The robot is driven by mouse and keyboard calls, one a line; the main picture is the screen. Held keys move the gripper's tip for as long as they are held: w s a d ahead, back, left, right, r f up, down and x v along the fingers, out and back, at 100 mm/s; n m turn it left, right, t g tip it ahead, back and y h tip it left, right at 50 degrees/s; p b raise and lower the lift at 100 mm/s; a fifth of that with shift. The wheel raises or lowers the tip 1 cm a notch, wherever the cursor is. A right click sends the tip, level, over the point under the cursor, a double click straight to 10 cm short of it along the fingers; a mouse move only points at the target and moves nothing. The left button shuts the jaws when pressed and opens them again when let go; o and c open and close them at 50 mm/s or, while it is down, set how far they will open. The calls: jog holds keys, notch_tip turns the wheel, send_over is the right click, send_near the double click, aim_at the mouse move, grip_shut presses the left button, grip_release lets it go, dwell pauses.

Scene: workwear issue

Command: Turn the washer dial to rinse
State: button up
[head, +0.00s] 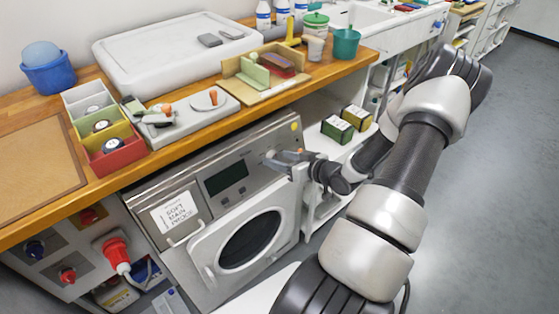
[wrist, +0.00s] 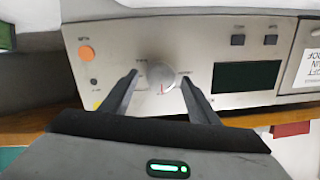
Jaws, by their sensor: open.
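The washer (head: 185,240) stands under the wooden counter. Its grey front panel carries a dark display (head: 226,177), also in the wrist view (wrist: 246,75). The round silver dial (wrist: 163,76) is on this panel, with a small red mark at its lower edge in the wrist view. Small labels surround it, too blurred to read surely. My gripper (wrist: 159,75) is open, with one finger on each side of the dial; contact cannot be told. In the head view my gripper (head: 283,160) is at the panel's right part and largely covers the dial.
An orange button (wrist: 86,53) and two dark buttons share the panel. The round door (head: 250,238) is below. The counter edge (head: 170,157) overhangs above, holding trays and boxes. Green and yellow boxes (head: 337,128) stand on a shelf to the right.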

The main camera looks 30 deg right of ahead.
jog(key=shift+w+f, duration=0.15)
jog(key=shift+w, duration=0.15)
jog(key=c, duration=1)
jog(key=shift+c, duration=0.2)
jog(key=shift+a, duration=0.1)
jog(key=n+b, duration=0.3)
jog(key=shift+a+f+n, duration=0.1)
jog(key=shift+f+n, duration=0.05)
jog(key=shift+n, duration=0.15)
jog(key=n+b, duration=0.3)
jog(key=shift+h, duration=0.4)
jog(key=shift+n+b, duration=0.55)
jog(key=shift+n, duration=0.15)
jog(key=shift+s, duration=0.1)
